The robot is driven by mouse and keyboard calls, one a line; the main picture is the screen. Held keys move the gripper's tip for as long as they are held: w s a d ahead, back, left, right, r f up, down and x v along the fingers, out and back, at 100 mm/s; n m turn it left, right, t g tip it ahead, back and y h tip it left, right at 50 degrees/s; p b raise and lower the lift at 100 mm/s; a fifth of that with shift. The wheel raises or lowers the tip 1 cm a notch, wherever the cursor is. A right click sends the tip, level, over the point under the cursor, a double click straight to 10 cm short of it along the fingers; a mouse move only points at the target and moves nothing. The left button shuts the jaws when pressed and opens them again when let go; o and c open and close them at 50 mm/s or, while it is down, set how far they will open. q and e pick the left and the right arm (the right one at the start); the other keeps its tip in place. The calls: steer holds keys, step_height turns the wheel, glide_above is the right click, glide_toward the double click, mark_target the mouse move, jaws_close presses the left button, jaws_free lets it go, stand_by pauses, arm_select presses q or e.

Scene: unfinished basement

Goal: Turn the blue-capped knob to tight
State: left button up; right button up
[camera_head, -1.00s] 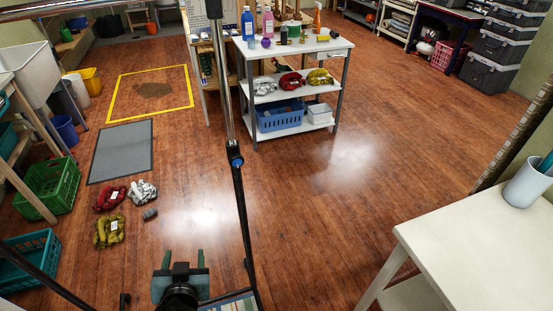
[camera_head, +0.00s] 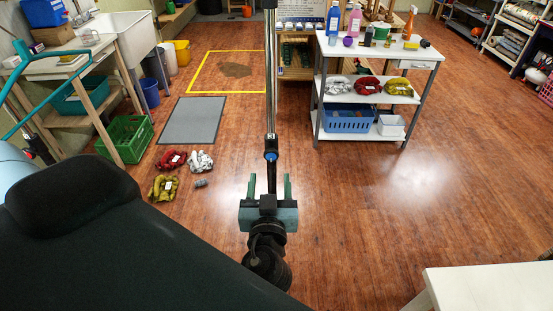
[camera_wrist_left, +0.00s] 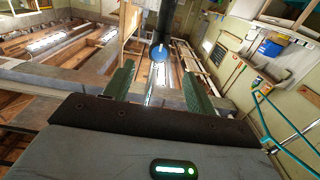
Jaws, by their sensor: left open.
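The blue-capped knob (camera_head: 271,155) sits on the collar of an upright stand (camera_head: 271,95), with a chrome tube above and a black tube below. My left gripper (camera_head: 270,180) is open, fingers pointing away from me, showing just below the knob in the head view. In the left wrist view the knob's round blue cap (camera_wrist_left: 159,53) appears in line with the gap between the green fingers (camera_wrist_left: 158,62). Nothing is between the fingers, and they look apart from the knob. The exact distance cannot be told. My right gripper is not in view.
A white cart (camera_head: 375,98) with bottles and yarn-like bundles stands behind right. A white table corner (camera_head: 485,290) is at lower right. Several bundles (camera_head: 170,160), a grey mat (camera_head: 191,120) and a green crate (camera_head: 125,138) lie left. Floor between is clear.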

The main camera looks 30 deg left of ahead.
mark_target(271, 157)
arm_select(q)
steer(key=p+x, duration=0.1)
steer(key=x, duration=0.5)
steer(key=shift+w+a+r, duration=0.15)
steer(key=shift+w+a, duration=0.05)
steer(key=shift+w, duration=0.1)
steer(key=shift+w+a+p, duration=0.2)
steer(key=shift+w+p, duration=0.1)
steer(key=shift+w, duration=0.05)
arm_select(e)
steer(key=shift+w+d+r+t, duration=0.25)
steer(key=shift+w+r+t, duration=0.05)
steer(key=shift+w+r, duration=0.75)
arm_select(q)
steer(key=c, duration=1)
